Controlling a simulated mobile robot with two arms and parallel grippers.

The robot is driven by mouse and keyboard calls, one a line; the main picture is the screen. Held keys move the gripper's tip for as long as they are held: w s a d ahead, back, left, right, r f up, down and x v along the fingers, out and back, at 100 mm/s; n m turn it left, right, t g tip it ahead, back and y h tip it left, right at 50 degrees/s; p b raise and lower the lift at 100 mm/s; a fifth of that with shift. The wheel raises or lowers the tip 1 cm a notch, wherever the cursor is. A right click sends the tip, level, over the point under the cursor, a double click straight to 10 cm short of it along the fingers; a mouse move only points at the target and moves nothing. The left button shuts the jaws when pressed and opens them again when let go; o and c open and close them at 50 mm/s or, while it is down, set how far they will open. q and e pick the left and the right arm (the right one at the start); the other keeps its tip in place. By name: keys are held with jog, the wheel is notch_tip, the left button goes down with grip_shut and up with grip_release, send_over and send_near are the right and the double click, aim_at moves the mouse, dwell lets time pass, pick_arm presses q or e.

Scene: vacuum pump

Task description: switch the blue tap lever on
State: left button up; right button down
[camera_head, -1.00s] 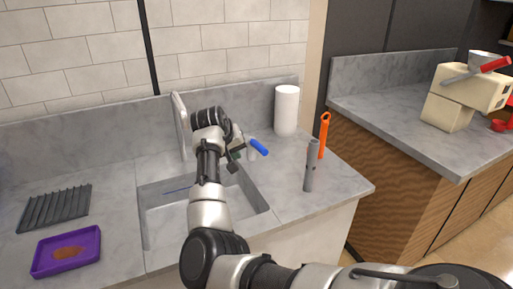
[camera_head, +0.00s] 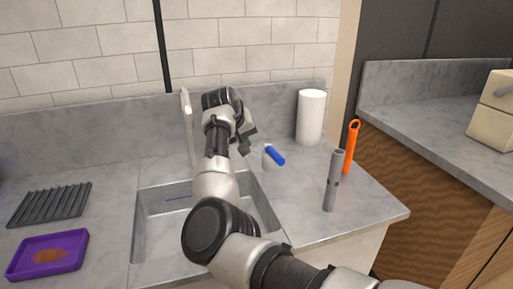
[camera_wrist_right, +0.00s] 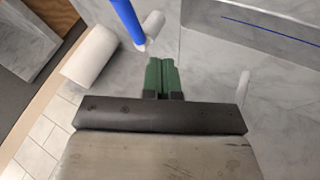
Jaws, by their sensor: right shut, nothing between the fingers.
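The blue tap lever (camera_head: 275,155) sits on a short white tap base (camera_head: 267,162) on the counter, right of the sink, and points down to the right in the head view. In the right wrist view the blue lever (camera_wrist_right: 126,20) is at the top, above and left of the fingertips. My right gripper (camera_head: 245,146) is just left of the lever, apart from it. Its green fingers (camera_wrist_right: 162,72) are closed together and empty in the right wrist view. The white faucet spout (camera_head: 188,125) stands behind the sink, partly behind my right arm. My left gripper is not in view.
The sink basin (camera_head: 158,222) lies below my right arm. A paper roll (camera_head: 310,117), a grey cylinder (camera_head: 332,182) and an orange tool (camera_head: 350,148) stand on the right. A purple tray (camera_head: 47,255) and a dark rack (camera_head: 50,204) lie at left.

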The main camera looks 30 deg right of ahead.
aim_at(274, 154)
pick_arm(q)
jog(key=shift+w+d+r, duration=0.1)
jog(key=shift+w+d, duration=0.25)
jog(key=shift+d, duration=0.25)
pick_arm(e)
jog(key=w+d+f, duration=0.1)
jog(key=d+f, duration=0.7)
jog(key=shift+d+f, duration=0.2)
